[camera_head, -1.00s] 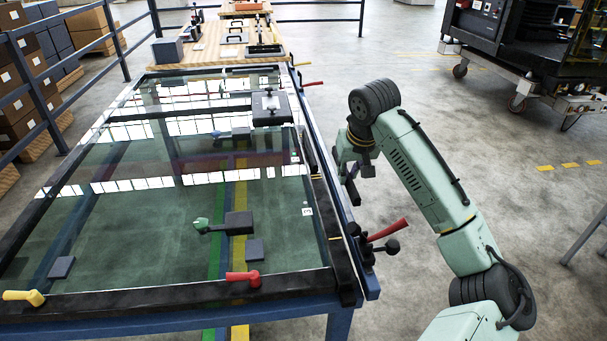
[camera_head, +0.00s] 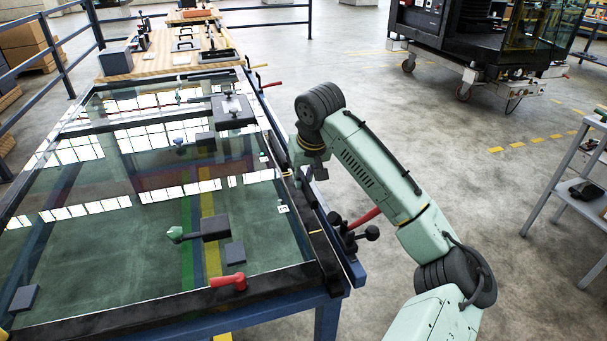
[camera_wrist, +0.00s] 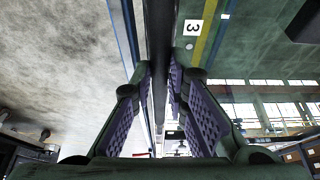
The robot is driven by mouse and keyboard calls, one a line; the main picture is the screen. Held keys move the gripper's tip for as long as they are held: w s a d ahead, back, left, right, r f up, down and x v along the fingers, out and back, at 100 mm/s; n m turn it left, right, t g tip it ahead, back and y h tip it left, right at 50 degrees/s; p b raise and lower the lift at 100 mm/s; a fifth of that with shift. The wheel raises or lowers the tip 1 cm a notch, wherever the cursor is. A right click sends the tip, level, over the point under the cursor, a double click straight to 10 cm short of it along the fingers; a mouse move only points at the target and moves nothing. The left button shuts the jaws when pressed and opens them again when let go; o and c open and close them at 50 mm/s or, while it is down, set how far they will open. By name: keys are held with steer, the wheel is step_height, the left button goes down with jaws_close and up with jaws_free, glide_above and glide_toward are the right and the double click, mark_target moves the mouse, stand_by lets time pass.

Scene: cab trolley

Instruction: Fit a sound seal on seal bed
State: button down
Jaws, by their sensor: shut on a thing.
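My gripper (camera_wrist: 160,78) has its purple-padded fingers shut on a long dark strip (camera_wrist: 160,45) in the wrist view. The strip looks like a seal; its condition cannot be told. In the head view my gripper (camera_head: 308,178) is at the right edge of the glass-topped table. The fingertips and the held strip are largely hidden there by my wrist. A dark rail (camera_head: 318,228) with yellow marks runs along that edge, beside the label 3 (camera_head: 283,209). I cannot tell whether the strip touches the rail or which part is the seal bed.
A red lever (camera_head: 365,217) with black knobs sticks out from the table's right side, close to my arm. Another red handle (camera_head: 230,281) is at the near edge. A grey shelf stand (camera_head: 565,190) is at the right. Open floor lies between.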

steer(key=shift+f+b, duration=1.9)
steer(key=shift+f, duration=1.05)
steer(key=c, duration=1.5)
jaws_free()
